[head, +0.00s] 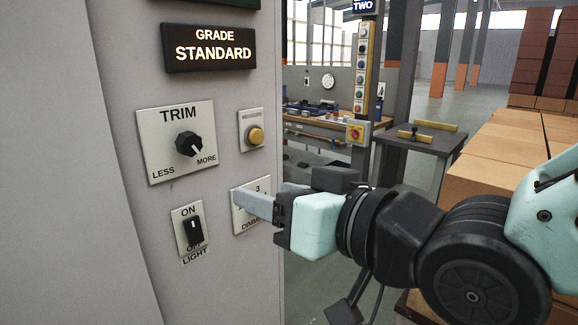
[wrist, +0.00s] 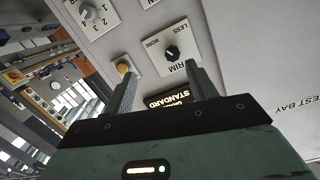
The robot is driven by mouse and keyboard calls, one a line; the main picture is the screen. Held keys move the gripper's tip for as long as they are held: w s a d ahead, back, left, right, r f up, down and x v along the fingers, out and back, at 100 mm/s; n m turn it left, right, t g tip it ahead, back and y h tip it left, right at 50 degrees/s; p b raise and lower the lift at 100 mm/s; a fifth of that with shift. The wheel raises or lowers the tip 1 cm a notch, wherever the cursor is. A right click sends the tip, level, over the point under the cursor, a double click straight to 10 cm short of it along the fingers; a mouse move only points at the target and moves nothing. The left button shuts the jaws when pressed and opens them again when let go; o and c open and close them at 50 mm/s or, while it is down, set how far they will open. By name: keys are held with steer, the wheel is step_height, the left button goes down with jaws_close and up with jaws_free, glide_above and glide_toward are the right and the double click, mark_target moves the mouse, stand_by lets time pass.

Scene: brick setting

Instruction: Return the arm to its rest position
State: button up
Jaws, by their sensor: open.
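My gripper (head: 264,205) is in front of the grey control panel (head: 80,120), its fingers over the dimmer plate (head: 238,222) and hiding most of that dial. In the wrist view my gripper (wrist: 158,88) is open, with nothing between its two fingers. The trim plate (head: 150,165) carries a black knob (head: 188,145) whose pointer is toward MORE. The yellow button (head: 255,136) sits to its right, and the black light switch (head: 193,230) is below. The dimmer dial (wrist: 90,13) shows in the wrist view. I cannot tell whether the fingers touch the panel.
A lit sign (head: 211,50) reads GRADE STANDARD. A workbench (head: 325,124) is farther back. Open floor shows between the panel and the bricks.

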steer(key=s+d+f+g+h, duration=0.3)
steer(key=d+f+g+h, duration=0.35)
steer(key=f, duration=0.55)
steer(key=s+d+f+g+h+p, duration=0.1)
steer(key=s+d+f+g+h, duration=0.2)
steer(key=s+d, duration=0.5)
steer(key=d+g+h, duration=0.1)
steer(key=d+h, duration=0.1)
steer(key=d, duration=0.1)
steer(key=shift+s+f+n, duration=0.2)
steer(key=shift+s+n, duration=0.1)
steer(key=shift+a, duration=0.1)
steer(key=n+t+y, duration=0.5)
steer(key=t+y, duration=0.6)
steer(key=y, duration=0.2)
glide_toward(192, 144)
steer(key=p+x, duration=0.5)
steer(key=x, duration=0.5)
